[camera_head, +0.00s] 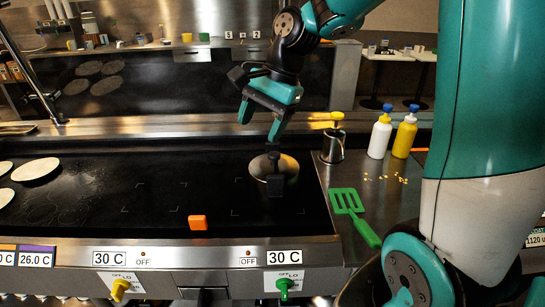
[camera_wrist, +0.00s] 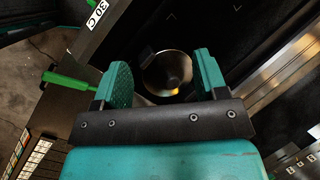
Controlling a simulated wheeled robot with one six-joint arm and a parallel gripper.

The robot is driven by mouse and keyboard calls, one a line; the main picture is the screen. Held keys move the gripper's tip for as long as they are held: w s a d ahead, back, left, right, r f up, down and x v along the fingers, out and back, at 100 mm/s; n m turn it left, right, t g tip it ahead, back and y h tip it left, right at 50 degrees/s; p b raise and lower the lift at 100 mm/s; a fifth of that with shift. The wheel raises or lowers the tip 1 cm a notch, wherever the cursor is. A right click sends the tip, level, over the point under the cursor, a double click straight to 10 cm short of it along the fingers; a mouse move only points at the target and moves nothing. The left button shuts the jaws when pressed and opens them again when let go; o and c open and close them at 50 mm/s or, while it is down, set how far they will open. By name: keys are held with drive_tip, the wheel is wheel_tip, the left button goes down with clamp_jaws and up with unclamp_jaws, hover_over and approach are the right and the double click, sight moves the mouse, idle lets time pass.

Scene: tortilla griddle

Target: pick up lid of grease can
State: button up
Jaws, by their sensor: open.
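The grease can (camera_head: 332,149) is a small metal can standing on the steel counter just right of the griddle. Its lid (camera_head: 337,117) has a yellow knob and is on top of the can. My gripper (camera_head: 260,124) is open and empty, pointing down above the back right of the griddle. It is left of the can and apart from it. In the wrist view my gripper (camera_wrist: 163,71) shows both fingers spread, with a round metal dome (camera_wrist: 168,70) below between them. A small yellow patch shows at the dome's lower edge; I cannot tell what it is.
The metal dome with a black block (camera_head: 275,183) sits on the griddle (camera_head: 130,190). White and yellow bottles (camera_head: 380,136) stand right of the can. A green spatula (camera_head: 350,203) lies in front of it. An orange block (camera_head: 197,222) is at the griddle's front edge.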

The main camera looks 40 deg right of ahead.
drive_tip(key=w+d+m+p, duration=0.2)
drive_tip(key=w+d+m, duration=0.2)
drive_tip(key=d+m, duration=0.85)
drive_tip(key=n+p, duration=0.1)
approach(274, 153)
drive_tip(key=shift+t, duration=0.4)
drive_tip(key=f, duration=0.1)
drive_tip(key=a+f, duration=0.1)
drive_tip(key=f, duration=0.1)
drive_tip(key=a+f, duration=0.1)
drive_tip(key=shift+s+f, duration=0.1)
drive_tip(key=shift+f, duration=0.3)
drive_tip(key=shift+w+p+x, duration=0.1)
drive_tip(key=shift+p+x, duration=0.35)
drive_tip(key=shift+x, duration=0.9)
drive_tip(key=shift+w+p+x, duration=0.15)
drive_tip(key=shift+p+x, duration=0.3)
drive_tip(key=shift+x, duration=0.85)
drive_tip(key=shift+d, duration=0.2)
drive_tip(key=c, duration=1)
drive_tip(key=shift+r, duration=0.1)
drive_tip(key=shift+c, duration=0.2)
